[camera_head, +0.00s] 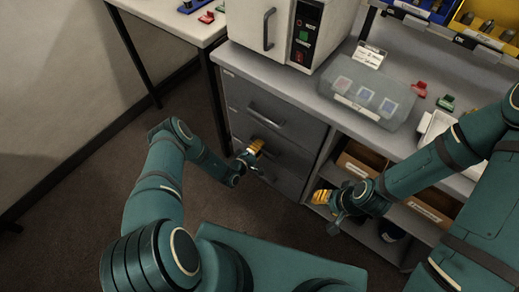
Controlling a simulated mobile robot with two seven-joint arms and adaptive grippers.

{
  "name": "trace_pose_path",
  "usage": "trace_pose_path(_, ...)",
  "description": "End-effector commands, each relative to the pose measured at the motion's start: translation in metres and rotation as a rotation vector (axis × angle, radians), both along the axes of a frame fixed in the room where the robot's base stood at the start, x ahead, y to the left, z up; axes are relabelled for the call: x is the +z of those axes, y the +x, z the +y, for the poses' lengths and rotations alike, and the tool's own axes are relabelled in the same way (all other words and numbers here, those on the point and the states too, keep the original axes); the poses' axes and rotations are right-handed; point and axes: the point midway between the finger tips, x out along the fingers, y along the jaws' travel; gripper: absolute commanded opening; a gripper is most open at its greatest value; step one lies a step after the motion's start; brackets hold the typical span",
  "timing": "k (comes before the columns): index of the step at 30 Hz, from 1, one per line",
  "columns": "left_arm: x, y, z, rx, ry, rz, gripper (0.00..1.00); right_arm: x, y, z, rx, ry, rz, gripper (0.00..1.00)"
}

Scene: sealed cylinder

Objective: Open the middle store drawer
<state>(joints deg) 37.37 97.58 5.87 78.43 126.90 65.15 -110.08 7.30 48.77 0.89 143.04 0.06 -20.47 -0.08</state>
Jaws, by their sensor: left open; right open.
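The grey store cabinet has a stack of drawers below the counter. The top drawer (285,102) shows a bar handle (266,117). The middle store drawer (289,158) is below it and looks shut, flush with the front. My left gripper (254,149), with yellow-orange fingertips, is open in front of the middle drawer, at its handle area. The gripper hides most of that handle, and I cannot tell whether it touches it. My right gripper (321,197) is open and empty, low in front of the open shelves to the right of the drawers.
A white oven-like machine (275,30) and a clear lidded case (362,96) stand on the counter (325,82). Open shelves with cardboard bins (428,208) are right of the drawers. A white table (165,12) stands at left. Floor before the drawers is clear.

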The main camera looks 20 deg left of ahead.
Motion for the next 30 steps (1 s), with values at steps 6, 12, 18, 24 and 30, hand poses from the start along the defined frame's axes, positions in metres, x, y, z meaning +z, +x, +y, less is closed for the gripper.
trace_pose_path(6, -0.001, 0.004, -0.001, 0.0, 0.0, 0.0, 0.41, -0.001, 0.0, 0.0, 0.0, 0.0, -0.001, 0.47)
trace_pose_path(12, 0.0, 0.004, -0.001, 0.0, 0.0, 0.0, 0.23, -0.001, 0.0, 0.0, 0.0, 0.0, -0.001, 0.47)
trace_pose_path(18, 0.0, 0.003, -0.001, 0.0, 0.0, 0.0, 0.0, -0.001, 0.0, 0.0, 0.0, 0.0, -0.001, 0.47)
trace_pose_path(24, 0.0, 0.001, 0.001, 0.0, -0.001, 0.0, 0.0, 0.001, 0.0, 0.0, 0.0, 0.0, 0.0, 0.47)
trace_pose_path(30, 0.001, -0.018, 0.015, 0.002, 0.0, 0.003, 0.0, 0.01, -0.002, 0.0, 0.0, 0.001, 0.003, 0.47)
